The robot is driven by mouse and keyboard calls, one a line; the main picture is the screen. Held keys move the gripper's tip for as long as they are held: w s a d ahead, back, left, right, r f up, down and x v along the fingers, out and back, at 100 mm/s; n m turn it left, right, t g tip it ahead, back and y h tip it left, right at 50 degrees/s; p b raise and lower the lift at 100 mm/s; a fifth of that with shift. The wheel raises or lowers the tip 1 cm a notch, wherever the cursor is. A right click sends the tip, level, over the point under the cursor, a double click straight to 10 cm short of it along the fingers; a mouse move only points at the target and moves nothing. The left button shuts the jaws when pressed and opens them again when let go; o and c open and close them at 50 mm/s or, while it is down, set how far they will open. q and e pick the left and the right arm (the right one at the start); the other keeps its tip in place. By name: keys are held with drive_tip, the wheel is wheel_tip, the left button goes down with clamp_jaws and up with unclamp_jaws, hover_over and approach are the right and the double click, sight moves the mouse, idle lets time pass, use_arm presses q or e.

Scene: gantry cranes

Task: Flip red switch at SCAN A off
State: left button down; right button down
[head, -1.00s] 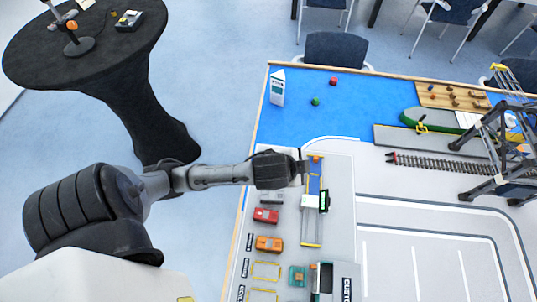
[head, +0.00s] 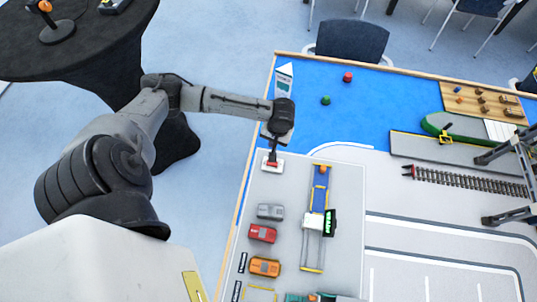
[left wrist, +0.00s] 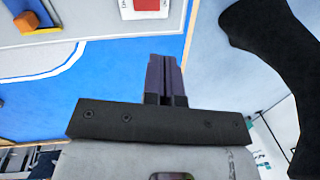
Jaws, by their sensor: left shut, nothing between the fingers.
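A small red switch (head: 272,164) sits on a white base at the far left corner of the grey board. It also shows, cut off by the top edge, in the left wrist view (left wrist: 150,5). My left gripper (head: 273,155) points down right at the switch in the head view, its fingers shut with nothing between them. In the left wrist view the shut fingertips (left wrist: 167,57) appear a little short of the switch's base; contact cannot be told. The scanner lane (head: 313,250) with its green-lettered sign (head: 329,222) stands to the right. My right gripper is out of view.
Grey, red and orange toy cars (head: 263,267) line the board's left side. An orange block (left wrist: 27,20) sits on the lane's far end. Blue table surface (head: 370,115) with small red and green pieces lies beyond. A gantry crane (head: 510,150) stands at right.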

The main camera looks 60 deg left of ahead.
sight(267, 160)
use_arm(q)
drive_tip(key=shift+n, duration=0.9)
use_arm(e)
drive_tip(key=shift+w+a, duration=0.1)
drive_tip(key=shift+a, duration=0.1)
